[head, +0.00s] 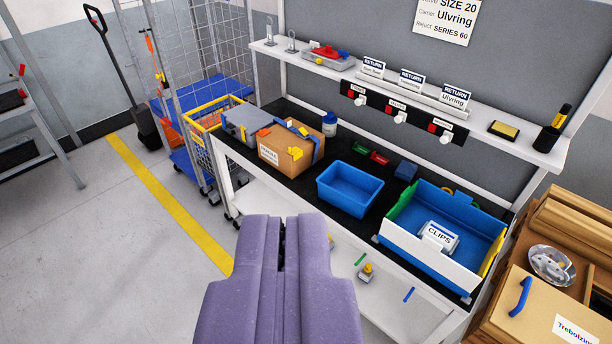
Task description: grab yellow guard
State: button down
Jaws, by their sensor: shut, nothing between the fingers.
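My gripper (282,226), lavender, is in the lower middle of the head view. Its fingers are together with nothing between them, in front of the workbench. Several yellow things show, and I cannot tell for sure which is the guard. A yellow strip (489,264) runs along the right side of the large blue bin (400,243) marked CLIPS. A small yellow-topped item (366,269) stands on the lower shelf. My gripper is apart from all of these.
The bench (335,207) has a black top with a small blue tray (349,190) and a grey case (241,124). A white shelf (470,138) overhangs its back. A wire cart (203,120) stands at left, wooden boxes (545,310) at right.

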aim_at(296, 152)
jog(key=i+j, duration=0.2)
jog(key=i, duration=0.3)
jog(key=i+j+z, duration=0.1)
jog(key=i, duration=0.45)
jog(key=i+j+z, duration=0.1)
jog(key=i+j, duration=0.2)
jog(key=i, duration=0.2)
jog(key=i+j, duration=0.25)
jog(key=i, duration=0.25)
jog(key=i+j+z, duration=0.1)
jog(key=i+j, duration=0.2)
jog(key=i, duration=0.2)
jog(key=i+j, duration=0.3)
jog(key=i, duration=0.15)
jog(key=l+z, duration=0.05)
